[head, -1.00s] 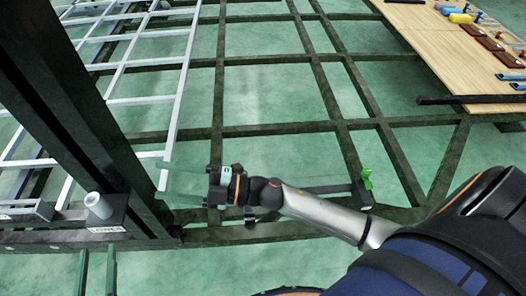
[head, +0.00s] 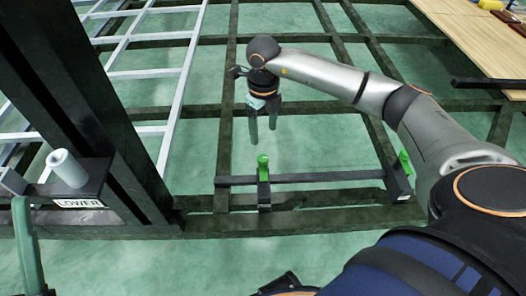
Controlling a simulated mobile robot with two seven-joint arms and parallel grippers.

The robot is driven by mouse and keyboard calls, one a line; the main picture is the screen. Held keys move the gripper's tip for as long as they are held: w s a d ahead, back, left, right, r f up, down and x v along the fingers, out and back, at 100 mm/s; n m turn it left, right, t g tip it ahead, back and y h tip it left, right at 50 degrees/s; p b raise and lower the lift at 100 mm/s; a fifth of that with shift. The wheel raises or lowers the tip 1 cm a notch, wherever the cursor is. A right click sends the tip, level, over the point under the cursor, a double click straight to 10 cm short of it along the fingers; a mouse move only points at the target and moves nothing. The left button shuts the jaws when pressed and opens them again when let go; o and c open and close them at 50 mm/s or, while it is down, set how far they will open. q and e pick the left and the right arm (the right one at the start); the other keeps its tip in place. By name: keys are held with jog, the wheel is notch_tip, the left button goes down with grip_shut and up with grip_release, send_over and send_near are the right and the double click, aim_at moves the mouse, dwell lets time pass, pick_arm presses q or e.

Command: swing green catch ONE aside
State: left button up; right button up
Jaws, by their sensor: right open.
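Two green catches show in the head view. One green catch (head: 263,163) stands upright on a small dark bracket, in the middle. The other green catch (head: 405,162) sits tilted on a dark post at the right end of a dark crossbar (head: 325,178). The bracket's label is too small to read, so I cannot tell which catch is ONE. My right gripper (head: 263,140) is open and empty. Its fingers point down, just above the middle catch in the picture, apparently apart from it. A green bar at the lower left edge may be a finger of my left gripper (head: 27,245).
A dark upright beam (head: 85,95) stands at the left. Beside it is a plate marked LOWER (head: 78,203) with a pale cylinder (head: 68,168). A pale ladder-like frame (head: 150,75) lies behind. A wooden board (head: 480,35) is at the upper right. Dark chassis rails cross the green floor.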

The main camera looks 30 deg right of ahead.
aim_at(263, 158)
notch_tip(263, 158, down, 11)
jog(key=b, duration=0.3)
jog(key=shift+a, duration=0.1)
pick_arm(q)
notch_tip(263, 158, down, 4)
jog(key=shift+w+d+r+n, duration=0.15)
jog(key=shift+n, duration=0.25)
pick_arm(e)
jog(key=shift+c, duration=0.4)
grip_shut()
